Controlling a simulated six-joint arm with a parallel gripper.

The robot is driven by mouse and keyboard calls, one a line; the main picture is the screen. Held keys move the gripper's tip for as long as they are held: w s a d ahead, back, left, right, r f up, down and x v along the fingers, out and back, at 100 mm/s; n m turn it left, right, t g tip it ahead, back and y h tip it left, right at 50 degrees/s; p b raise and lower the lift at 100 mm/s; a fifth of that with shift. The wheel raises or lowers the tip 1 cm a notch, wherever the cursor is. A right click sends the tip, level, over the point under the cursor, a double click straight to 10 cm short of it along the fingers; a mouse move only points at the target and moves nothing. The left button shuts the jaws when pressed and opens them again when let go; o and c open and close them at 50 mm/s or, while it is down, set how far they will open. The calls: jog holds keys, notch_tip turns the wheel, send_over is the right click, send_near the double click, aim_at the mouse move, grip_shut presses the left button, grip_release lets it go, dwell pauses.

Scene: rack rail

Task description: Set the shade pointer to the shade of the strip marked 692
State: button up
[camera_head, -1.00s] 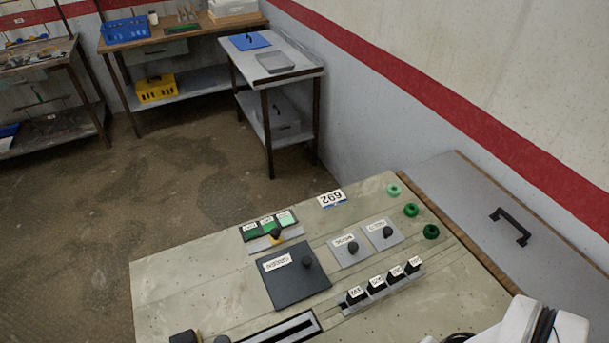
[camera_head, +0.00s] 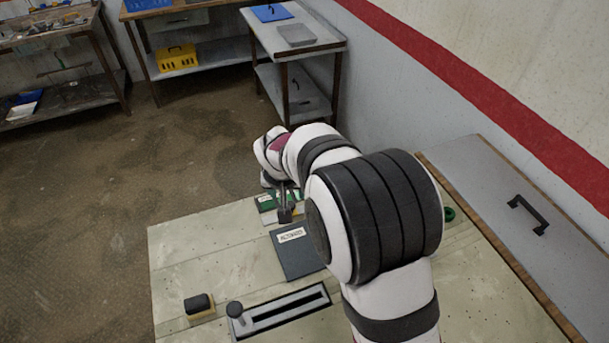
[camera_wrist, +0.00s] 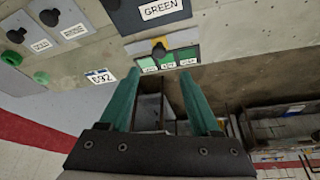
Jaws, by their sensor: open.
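The shade pointer, a black knob on a yellow base (camera_wrist: 159,47), stands on a pale rail beside a row of three green shade patches (camera_wrist: 167,60). In the wrist view it is closest to the middle patch. The patches' small labels are too small to read. A white tag that seems to read 692 (camera_wrist: 100,77) lies on the bench left of the patches in that view. My gripper (camera_wrist: 160,74) has its teal fingers open and empty, apart from the knob. In the head view my arm hides the tag and part of the patches (camera_head: 266,202).
A dark GREEN-labelled plate (camera_head: 298,252) lies beside the pointer rail. A slotted slider (camera_head: 280,309) and a black-topped block (camera_head: 200,306) are nearer. Green rings (camera_wrist: 12,58) and two grey knob plates (camera_wrist: 68,18) lie left in the wrist view.

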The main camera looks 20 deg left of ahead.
aim_at(289, 203)
jog(key=x, duration=1)
jog(key=shift+d, duration=0.1)
grip_shut()
jog(key=shift+s, duration=0.1)
dwell(0.8)
